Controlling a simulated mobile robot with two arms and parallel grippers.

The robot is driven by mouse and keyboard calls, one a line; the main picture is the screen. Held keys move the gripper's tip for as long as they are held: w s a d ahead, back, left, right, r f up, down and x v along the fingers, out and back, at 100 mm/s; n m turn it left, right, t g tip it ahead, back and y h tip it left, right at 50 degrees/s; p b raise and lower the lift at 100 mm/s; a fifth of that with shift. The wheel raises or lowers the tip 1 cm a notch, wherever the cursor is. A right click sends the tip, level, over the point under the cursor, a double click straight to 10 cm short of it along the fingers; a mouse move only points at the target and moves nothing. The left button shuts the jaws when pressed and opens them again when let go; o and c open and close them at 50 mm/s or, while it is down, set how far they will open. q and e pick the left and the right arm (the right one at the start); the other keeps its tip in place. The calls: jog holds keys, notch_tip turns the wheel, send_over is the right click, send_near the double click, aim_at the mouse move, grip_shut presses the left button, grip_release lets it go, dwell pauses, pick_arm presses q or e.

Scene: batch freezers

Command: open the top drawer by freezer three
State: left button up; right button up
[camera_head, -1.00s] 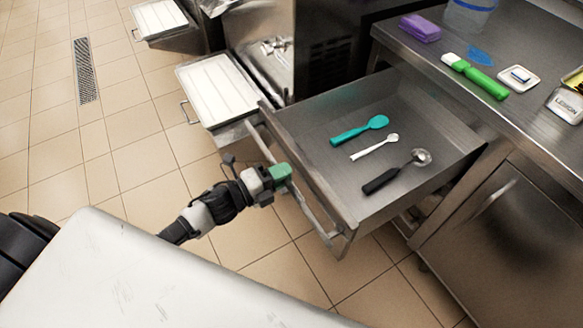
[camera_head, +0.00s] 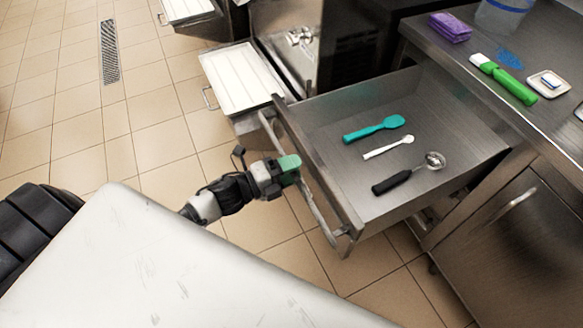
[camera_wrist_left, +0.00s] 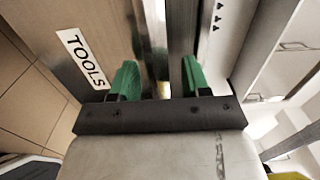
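The metal drawer (camera_head: 345,205) is pulled well out from under the steel counter. It holds a teal spoon (camera_head: 375,128), a small white spoon (camera_head: 388,147) and a black-handled scoop (camera_head: 392,181). Its bar handle (camera_head: 322,218) runs along the front. My left gripper (camera_head: 293,163), with green fingertips, is at the middle of this handle. In the left wrist view, the two green fingers (camera_wrist_left: 158,82) stand apart with a gap between them, beside metal strips. Contact with the bar is unclear. A TOOLS label (camera_wrist_left: 83,57) shows on the drawer front. My right gripper is not in view.
A white tray (camera_head: 240,83) stands left of the drawer. Tiled floor (camera_head: 160,110) is clear at left.

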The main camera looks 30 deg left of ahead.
pick_arm(q)
jog(key=v, duration=1)
jog(key=shift+s+a+b, duration=0.3)
jog(key=shift+b, duration=0.1)
jog(key=s+a+f+n+g+y+p, duration=0.1)
jog(key=s+a+f+n+y, duration=0.15)
jog(key=f+n, duration=0.35)
jog(key=s+a+f+n+g+y+p, duration=0.1)
jog(key=f+n+y+p, duration=0.2)
jog(key=f, duration=0.5)
jog(key=s+a+f+n+g+y, duration=0.1)
jog(key=s+a+f+n+y, duration=0.1)
jog(key=f+n+y, duration=0.4)
jog(key=s+d+f+n+g+p, duration=0.1)
jog(key=s+d+f+n+g, duration=0.3)
jog(key=s+f, duration=0.3)
jog(key=s+d+f+n+g+p, duration=0.2)
jog(key=s+d+f+n+g, duration=0.2)
jog(key=s, duration=1.2)
notch_tip(320, 180, down, 4)
jog(key=shift+d+r+g+p, duration=0.1)
jog(key=shift+d+g+p, duration=0.25)
jog(key=shift+g, duration=0.75)
